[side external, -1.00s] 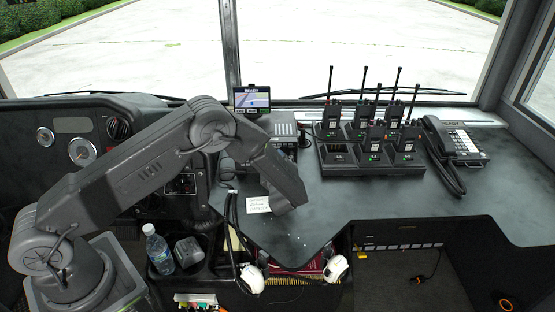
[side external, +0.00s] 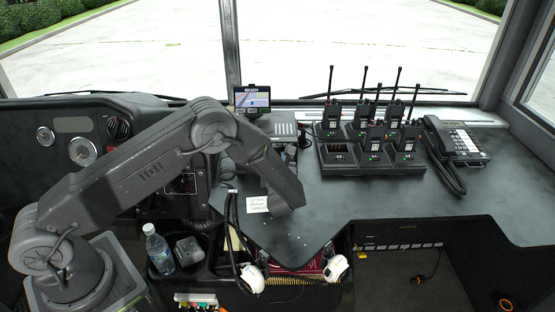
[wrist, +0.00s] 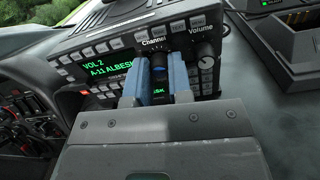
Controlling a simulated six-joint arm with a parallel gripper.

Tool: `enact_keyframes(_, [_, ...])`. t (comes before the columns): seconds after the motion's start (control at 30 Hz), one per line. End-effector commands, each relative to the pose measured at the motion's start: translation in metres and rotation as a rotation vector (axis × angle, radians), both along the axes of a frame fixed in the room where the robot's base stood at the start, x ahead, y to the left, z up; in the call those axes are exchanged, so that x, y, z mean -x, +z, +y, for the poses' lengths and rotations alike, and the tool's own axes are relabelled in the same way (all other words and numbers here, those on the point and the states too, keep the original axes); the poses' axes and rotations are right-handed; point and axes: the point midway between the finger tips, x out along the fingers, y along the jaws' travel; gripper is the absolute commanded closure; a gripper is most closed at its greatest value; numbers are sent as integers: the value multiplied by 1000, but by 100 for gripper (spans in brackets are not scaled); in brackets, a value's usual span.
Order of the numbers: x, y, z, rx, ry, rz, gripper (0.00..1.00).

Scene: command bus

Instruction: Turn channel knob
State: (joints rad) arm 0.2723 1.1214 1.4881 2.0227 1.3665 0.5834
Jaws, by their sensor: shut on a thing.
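The radio (wrist: 105,60) faces me in the wrist view, with a green display showing "VOL 2" and a line beginning "A-11 ALBES". The fingers hide the knob's sides and part of the display. In the side external view the radio (side external: 278,124) shows partly behind my arm, and the fingers and knob are hidden there.
The volume knob (wrist: 206,52) is close to the right finger. A small screen (side external: 252,98) stands behind the radio. A charger with several handheld radios (side external: 372,160) and a telephone (side external: 458,142) stand to the right. A paper note (side external: 258,205) lies on the desk.

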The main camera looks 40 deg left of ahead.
Motion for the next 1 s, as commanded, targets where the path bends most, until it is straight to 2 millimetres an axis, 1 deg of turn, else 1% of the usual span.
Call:
enact_keyframes(0.3, [0,0,0,-57,-1,58,100])
enact_keyframes(0.73, [0,0,0,-61,-1,62,100])
enact_keyframes(0.77, [0,0,0,-61,-1,62,79])
enact_keyframes(1.0, [0,0,0,-61,-1,61,56])
